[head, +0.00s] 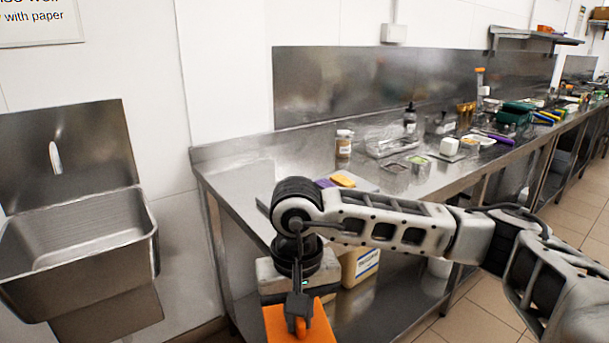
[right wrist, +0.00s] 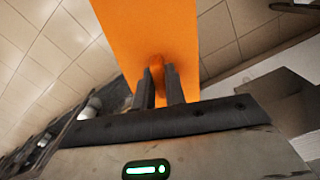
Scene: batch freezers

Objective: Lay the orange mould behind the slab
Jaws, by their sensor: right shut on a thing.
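The orange mould (head: 277,325) is a flat orange piece at the bottom of the head view, cut off by the frame edge. My right gripper (head: 299,322) points down and is shut on a small raised grip on the mould. In the right wrist view, the mould (right wrist: 150,28) reaches away from the two fingers (right wrist: 160,88). It hangs in front of the steel bench, lower than the bench top. A pale flat piece, perhaps the slab (head: 366,186), lies on the bench behind my arm, with purple and yellow items at it. My arm hides part of it. My left gripper is not in view.
The steel bench (head: 245,170) runs away to the right. A lidded jar (head: 343,144), clear trays (head: 388,147) and several tools stand farther along. Its left end looks clear. A steel sink (head: 75,235) is at the left. A labelled container (head: 362,264) sits under the bench.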

